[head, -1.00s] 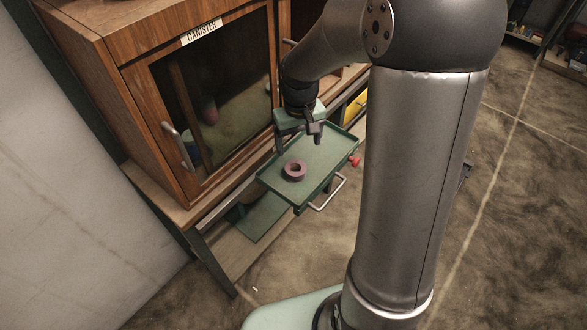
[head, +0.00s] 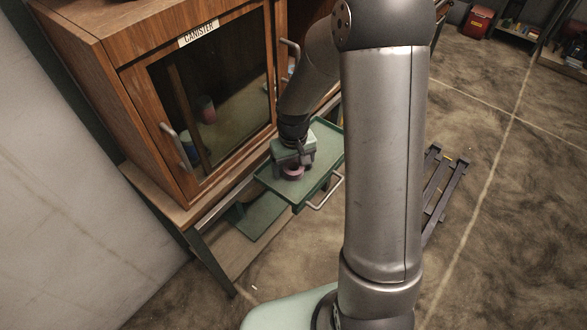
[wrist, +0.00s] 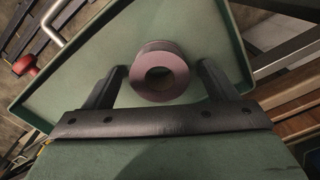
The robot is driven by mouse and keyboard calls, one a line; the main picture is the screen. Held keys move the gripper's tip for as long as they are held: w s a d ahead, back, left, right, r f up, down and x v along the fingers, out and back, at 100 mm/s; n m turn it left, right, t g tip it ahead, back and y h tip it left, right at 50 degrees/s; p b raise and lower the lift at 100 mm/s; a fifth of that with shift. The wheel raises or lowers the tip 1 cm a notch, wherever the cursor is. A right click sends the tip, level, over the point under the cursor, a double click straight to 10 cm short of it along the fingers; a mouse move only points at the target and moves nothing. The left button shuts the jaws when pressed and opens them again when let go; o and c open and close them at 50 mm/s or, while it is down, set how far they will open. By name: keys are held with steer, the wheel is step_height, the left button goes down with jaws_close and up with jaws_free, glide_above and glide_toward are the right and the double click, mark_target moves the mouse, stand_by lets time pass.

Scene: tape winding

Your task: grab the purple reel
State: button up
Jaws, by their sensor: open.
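The purple reel (wrist: 177,87) lies on the green tray (wrist: 60,84), which is pulled out from the bench. In the head view the reel (head: 293,173) is partly covered by my gripper. My gripper (wrist: 160,72) is open, with one finger on each side of the reel in the wrist view. The reel sits between the fingertips, and a gap shows on the left and on the right. In the head view my gripper (head: 295,165) is low over the tray. I cannot tell how far the fingertips are above the tray floor.
A wooden cabinet (head: 110,75) labelled CANISTER stands behind and left of the tray, its glass door (head: 215,90) shut, with a metal handle (head: 175,145). The tray has raised rims and a front handle (head: 326,192). A red knob (wrist: 25,65) shows at the tray's side.

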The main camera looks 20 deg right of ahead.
steer(key=c, duration=1.1)
steer(key=shift+o, duration=0.2)
steer(key=shift+r, duration=0.15)
